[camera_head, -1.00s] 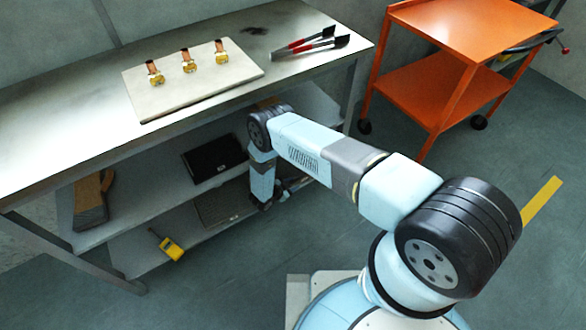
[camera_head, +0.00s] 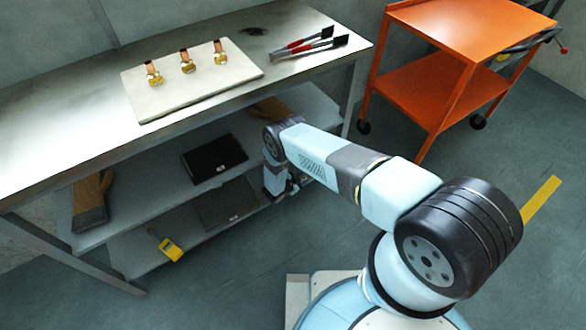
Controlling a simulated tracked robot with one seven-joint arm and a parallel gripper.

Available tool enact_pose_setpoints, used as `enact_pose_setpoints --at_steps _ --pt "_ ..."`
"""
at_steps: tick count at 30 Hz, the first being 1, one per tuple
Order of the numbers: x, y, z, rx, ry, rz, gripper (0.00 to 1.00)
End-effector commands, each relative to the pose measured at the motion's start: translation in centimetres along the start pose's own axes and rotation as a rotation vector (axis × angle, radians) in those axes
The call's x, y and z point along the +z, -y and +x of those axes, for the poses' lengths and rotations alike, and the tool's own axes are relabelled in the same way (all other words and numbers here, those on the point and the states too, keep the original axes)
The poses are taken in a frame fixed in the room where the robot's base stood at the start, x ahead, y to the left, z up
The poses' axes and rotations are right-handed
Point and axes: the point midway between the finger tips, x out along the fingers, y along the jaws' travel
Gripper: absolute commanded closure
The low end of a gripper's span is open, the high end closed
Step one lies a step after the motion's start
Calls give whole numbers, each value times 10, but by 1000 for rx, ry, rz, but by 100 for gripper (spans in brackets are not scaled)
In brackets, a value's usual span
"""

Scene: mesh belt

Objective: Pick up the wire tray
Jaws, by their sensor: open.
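A flat, dark grey tray with a small pale tag (camera_head: 228,205) lies on the lower shelf under the bench; its fine surface is too small to make out clearly, and I take it for the wire tray. A black flat tray-like thing, also with a pale tag (camera_head: 214,157), lies on the shelf above it. My gripper (camera_head: 293,189) points down at the shelf's right end, to the right of the grey tray and apart from it. It is open and looks empty; its fingers are small and partly hidden by my wrist.
The steel bench top (camera_head: 60,130) overhangs the shelves. A yellow handheld device (camera_head: 170,248) lies at the lower shelf's front edge. Brown-cuffed gloves (camera_head: 90,203) lie at the left. An orange cart (camera_head: 450,90) stands at right. Floor in front is clear.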

Motion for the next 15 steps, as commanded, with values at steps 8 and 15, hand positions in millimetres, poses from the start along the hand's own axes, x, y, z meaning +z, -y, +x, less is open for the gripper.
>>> enact_pose_setpoints --at_steps 8,15 --pt "0 0 -1 -1 0 0 75" --pt "0 1 -1 -1 0 0 98"
